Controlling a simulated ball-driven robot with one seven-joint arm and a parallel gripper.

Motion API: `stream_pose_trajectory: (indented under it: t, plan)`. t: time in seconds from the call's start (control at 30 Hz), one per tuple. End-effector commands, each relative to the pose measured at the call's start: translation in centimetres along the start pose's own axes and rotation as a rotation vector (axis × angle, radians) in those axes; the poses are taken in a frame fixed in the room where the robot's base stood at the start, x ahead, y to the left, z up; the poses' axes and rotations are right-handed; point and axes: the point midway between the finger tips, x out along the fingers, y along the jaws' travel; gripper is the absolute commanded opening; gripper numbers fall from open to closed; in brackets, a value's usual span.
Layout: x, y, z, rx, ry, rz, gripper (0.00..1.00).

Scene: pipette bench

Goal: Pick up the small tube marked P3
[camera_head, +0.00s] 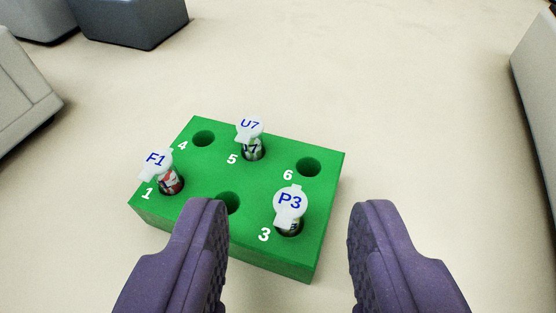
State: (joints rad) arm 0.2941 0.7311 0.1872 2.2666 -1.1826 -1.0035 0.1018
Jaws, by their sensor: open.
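The small tube marked P3 (290,204) stands in hole 3 of the green rack (265,255), at its near right corner. Its white cap bears blue letters, and its lower body is hidden in the hole. My gripper (288,225) is open, with one purple finger to the left of the tube and the other to the right. Nothing is between the fingers' pads except the view of the tube and rack beyond. I cannot tell how far above the rack the fingertips are.
Tube F1 (162,172) stands in hole 1 and tube U7 (250,139) in hole 5. Holes 4 (203,138) and 6 (309,167) are empty. Grey blocks (128,22) stand at the upper left, and a grey box (538,75) stands at the right edge. The pale surface around the rack is clear.

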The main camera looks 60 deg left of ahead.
Motion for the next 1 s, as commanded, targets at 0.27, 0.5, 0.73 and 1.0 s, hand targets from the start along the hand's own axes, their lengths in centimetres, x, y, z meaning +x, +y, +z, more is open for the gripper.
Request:
stream_pose_trajectory:
  t: [0.27,0.5,0.73,1.0]
  plan:
    - [1.56,0.1,-0.05,0.0,-0.001,0.002,0.43]
    - [1.53,0.09,-0.05,-0.001,-0.001,0.002,0.09]
    - [1.52,0.09,-0.04,-0.001,-0.001,0.002,0.0]
    - [1.47,0.09,-0.16,-0.001,-0.001,0.002,0.0]
